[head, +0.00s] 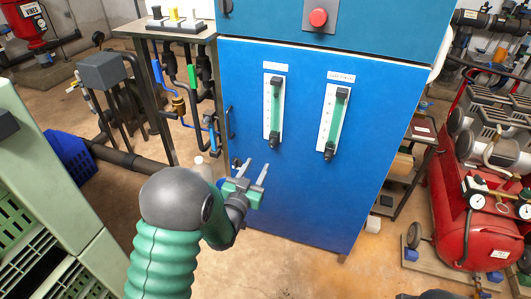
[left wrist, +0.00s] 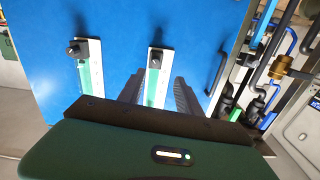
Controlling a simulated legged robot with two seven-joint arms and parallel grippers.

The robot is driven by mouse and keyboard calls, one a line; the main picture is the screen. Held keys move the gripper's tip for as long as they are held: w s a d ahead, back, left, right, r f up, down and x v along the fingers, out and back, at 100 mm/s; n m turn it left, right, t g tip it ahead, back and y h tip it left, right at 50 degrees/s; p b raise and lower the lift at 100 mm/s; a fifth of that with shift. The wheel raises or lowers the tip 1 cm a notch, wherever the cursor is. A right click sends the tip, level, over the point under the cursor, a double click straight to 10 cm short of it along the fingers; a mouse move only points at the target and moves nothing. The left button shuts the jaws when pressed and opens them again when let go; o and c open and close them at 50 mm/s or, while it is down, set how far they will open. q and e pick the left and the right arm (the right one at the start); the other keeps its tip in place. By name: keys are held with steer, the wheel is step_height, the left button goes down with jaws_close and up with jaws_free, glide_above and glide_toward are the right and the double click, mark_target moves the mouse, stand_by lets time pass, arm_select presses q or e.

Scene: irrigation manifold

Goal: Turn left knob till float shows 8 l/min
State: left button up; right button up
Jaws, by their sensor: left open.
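Two flow meters with pale scales and green tubes are on the blue cabinet front. The left flow meter (head: 274,105) has a black knob (head: 273,138) at its lower end. The right flow meter (head: 332,118) has its own black knob (head: 329,151). My left gripper (head: 254,164) is open and empty, below and slightly left of the left knob, apart from it. The left wrist view is turned over: the left meter's knob (left wrist: 155,58) appears beyond and between my fingers (left wrist: 159,80), and the right meter's knob (left wrist: 75,47) is further left. Float readings are too small to read. My right gripper is out of view.
Black pipes and coloured valves (head: 190,80) stand left of the cabinet. A red emergency button (head: 318,17) is above the meters. A red compressor (head: 465,215) stands at the right. The cabinet front below the meters is clear.

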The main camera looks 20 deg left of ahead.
mark_target(270, 146)
arm_select(q)
steer(key=w, duration=0.3)
steer(key=w+b, duration=0.1)
steer(key=w, duration=0.2)
steer(key=w+d, duration=0.1)
steer(key=w, duration=0.2)
steer(key=shift+w, duration=0.1)
steer(key=shift+w+d+r, duration=0.15)
steer(key=shift+w, duration=0.2)
steer(key=shift+d, duration=0.15)
steer(key=shift+c, duration=3.6)
steer(key=shift+a, duration=0.25)
jaws_close()
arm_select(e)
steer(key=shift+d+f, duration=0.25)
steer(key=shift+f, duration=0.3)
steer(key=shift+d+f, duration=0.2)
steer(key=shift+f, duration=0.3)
